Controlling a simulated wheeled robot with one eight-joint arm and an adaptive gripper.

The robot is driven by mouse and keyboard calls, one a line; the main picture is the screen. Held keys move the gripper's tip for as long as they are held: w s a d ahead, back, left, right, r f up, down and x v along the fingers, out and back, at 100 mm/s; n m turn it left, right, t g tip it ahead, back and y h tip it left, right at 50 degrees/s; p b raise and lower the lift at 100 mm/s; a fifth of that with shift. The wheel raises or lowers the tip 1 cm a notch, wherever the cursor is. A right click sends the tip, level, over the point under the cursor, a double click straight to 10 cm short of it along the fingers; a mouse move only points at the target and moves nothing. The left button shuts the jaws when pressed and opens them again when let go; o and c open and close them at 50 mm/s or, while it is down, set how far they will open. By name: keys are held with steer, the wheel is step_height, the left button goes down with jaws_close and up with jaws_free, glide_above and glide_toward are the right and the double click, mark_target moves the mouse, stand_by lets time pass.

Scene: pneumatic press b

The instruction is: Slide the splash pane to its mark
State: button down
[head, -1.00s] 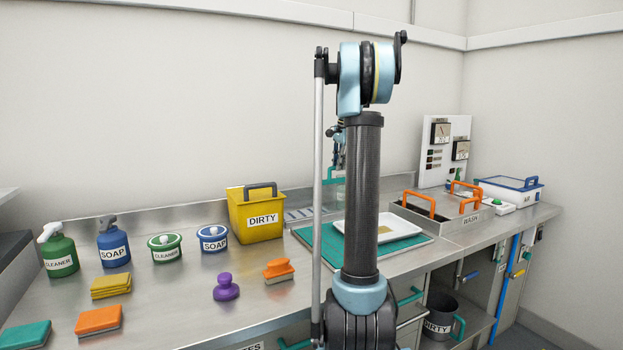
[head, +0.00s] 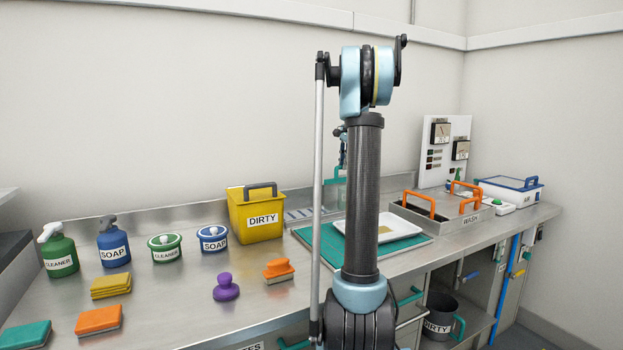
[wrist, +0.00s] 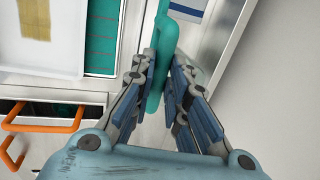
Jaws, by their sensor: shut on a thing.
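The splash pane (head: 341,196) is a clear upright sheet with a teal handle (head: 330,175) behind the teal mat in the head view, and my arm covers much of it. In the wrist view the teal handle (wrist: 165,38) runs down between my fingers. My gripper (wrist: 163,72) is shut on this handle. In the head view my gripper is mostly hidden behind my arm. A blue and white strip (wrist: 187,9) shows at the top of the wrist view; I cannot tell if it is the pane's mark.
A white tray (head: 402,228) with a brown patch lies on the teal mat (head: 318,243). The WASH bin (head: 455,228) with orange handles stands to the right. The yellow DIRTY bin (head: 252,218) stands to the left. A gauge panel (head: 436,160) stands at the back right.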

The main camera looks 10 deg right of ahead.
steer(key=shift+w+d, duration=0.35)
steer(key=shift+d, duration=0.5)
steer(key=shift+w+d, duration=0.35)
steer(key=shift+d, duration=0.5)
steer(key=c, duration=1.5)
jaws_free()
steer(key=shift+s+r, duration=0.1)
